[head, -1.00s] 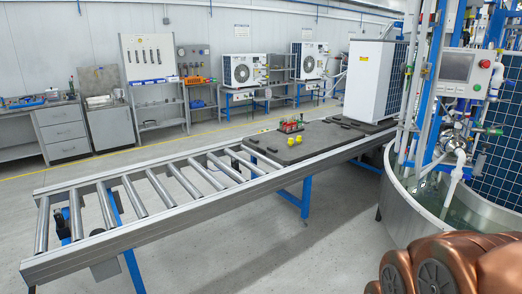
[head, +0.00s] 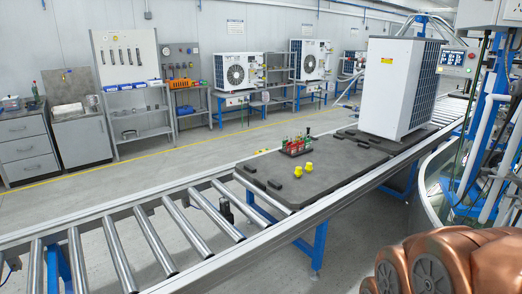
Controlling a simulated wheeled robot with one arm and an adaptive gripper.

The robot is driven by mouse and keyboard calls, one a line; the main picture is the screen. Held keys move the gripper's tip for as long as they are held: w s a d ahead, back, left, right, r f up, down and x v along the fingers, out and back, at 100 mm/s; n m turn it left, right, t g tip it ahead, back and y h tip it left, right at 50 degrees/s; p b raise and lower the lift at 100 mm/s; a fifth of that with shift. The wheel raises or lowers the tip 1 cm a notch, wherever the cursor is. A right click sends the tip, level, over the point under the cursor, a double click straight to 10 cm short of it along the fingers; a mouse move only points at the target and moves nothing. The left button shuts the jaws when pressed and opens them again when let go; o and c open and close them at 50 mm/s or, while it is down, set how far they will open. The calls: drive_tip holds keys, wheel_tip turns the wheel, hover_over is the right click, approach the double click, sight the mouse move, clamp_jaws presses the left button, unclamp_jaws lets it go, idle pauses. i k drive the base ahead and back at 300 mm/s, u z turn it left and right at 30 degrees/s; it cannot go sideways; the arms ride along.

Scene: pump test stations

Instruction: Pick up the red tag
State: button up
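A small red rack (head: 297,150) stands on a dark flat board (head: 345,170) on the roller conveyor. It has several small upright pieces in it, red and green by their colour. They are too small for me to tell which one, if any, is the red tag. Two yellow knobbed pieces (head: 303,172) stand on the board in front of the rack. My gripper is out of view. A copper-coloured rounded part, which seems to be my arm, fills the lower right corner.
Bare conveyor rollers (head: 155,240) run to the lower left. A round metal tank (head: 440,200) and blue piping stand close on the right. Shelves and cabinets line the back wall.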

sight(301, 142)
drive_tip(key=i, duration=2)
drive_tip(key=z, duration=0.35)
